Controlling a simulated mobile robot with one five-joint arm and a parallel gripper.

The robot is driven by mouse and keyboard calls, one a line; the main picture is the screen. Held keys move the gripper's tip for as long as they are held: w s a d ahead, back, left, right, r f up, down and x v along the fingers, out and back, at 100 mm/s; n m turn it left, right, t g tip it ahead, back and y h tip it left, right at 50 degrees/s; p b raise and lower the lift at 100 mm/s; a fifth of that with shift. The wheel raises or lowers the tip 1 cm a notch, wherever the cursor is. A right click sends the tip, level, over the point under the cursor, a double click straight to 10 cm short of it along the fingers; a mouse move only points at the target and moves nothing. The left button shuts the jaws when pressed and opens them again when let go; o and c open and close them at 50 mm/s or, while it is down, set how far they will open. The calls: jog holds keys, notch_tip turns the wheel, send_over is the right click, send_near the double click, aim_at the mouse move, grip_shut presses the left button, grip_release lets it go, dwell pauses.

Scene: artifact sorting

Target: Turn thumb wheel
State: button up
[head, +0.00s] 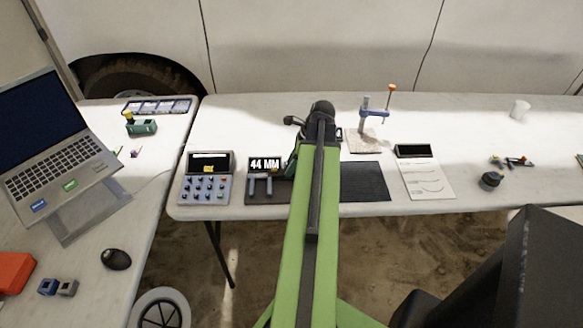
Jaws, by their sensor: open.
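A caliper-like gauge with a lit display reading 44 MM (265,164) stands near the table's front edge, left of my arm. Two grey upright jaws (253,187) show below the display. I cannot make out a thumb wheel on it; its right side is partly covered by my arm. My green arm reaches forward over the table. My gripper (292,164) is a small dark shape close by the right side of the display, mostly hidden by the arm. It is open, and nothing shows held in it. Whether it touches the gauge I cannot tell.
A keypad box (205,188) stands just left of the gauge. A blue stand with an orange knob (375,112) is behind. A laptop (55,140) is on the left table.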

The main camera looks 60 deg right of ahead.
grip_shut()
jog(key=shift+w+d+n, duration=0.1)
jog(key=shift+d+n, duration=0.1)
jog(key=shift+n, duration=0.5)
jog(key=shift+n+g+y, duration=0.4)
jog(key=shift+n, duration=0.3)
jog(key=shift+a, duration=0.1)
grip_release()
jog(key=shift+r, duration=0.1)
